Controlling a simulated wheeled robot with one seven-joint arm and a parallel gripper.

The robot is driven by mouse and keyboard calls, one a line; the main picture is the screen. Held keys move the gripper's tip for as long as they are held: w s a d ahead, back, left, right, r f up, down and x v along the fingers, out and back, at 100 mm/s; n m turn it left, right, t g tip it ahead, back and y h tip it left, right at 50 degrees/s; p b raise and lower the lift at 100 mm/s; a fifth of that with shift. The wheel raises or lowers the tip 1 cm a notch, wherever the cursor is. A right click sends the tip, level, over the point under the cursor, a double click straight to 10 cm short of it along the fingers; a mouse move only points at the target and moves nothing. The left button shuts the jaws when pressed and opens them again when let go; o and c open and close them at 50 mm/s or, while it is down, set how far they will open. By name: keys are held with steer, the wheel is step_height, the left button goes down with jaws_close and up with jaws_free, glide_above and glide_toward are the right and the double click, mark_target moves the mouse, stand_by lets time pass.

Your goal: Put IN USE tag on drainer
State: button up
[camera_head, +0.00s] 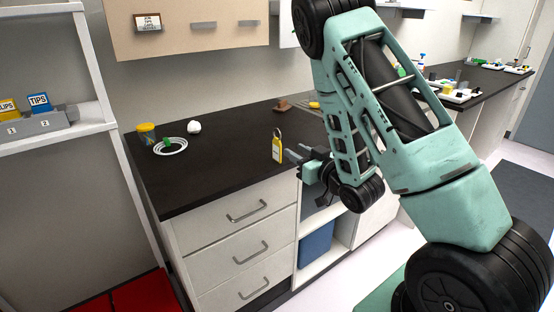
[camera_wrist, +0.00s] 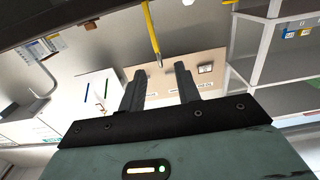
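The yellow tag (camera_head: 277,150) has a ring at its top and looks upright above the black counter, near its front edge. In the wrist view the same tag (camera_wrist: 152,32) shows as a thin yellow strip, nearly edge-on. My gripper (camera_head: 296,152) is just to the right of the tag in the head view. In the wrist view my gripper (camera_wrist: 160,76) has its two dark fingers well apart, with nothing clasped between them. The lettering on the tag is too small to read. I cannot tell which thing is the drainer.
The black counter (camera_head: 222,160) holds a yellow-lidded jar (camera_head: 146,134), a white coil (camera_head: 171,147) with a green piece, a white lump (camera_head: 194,127) and a brown block (camera_head: 281,105). Drawers (camera_head: 235,222) lie below. A wall cabinet (camera_head: 185,40) hangs above.

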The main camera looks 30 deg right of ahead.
mark_target(280, 143)
steer(key=shift+w+f+p, duration=0.2)
steer(key=shift+w+p, duration=0.3)
steer(key=shift+w, duration=2.1)
steer(key=shift+w+f+p, duration=0.15)
steer(key=shift+w+p, duration=0.35)
steer(key=shift+w, duration=2.1)
steer(key=shift+c, duration=0.3)
jaws_close()
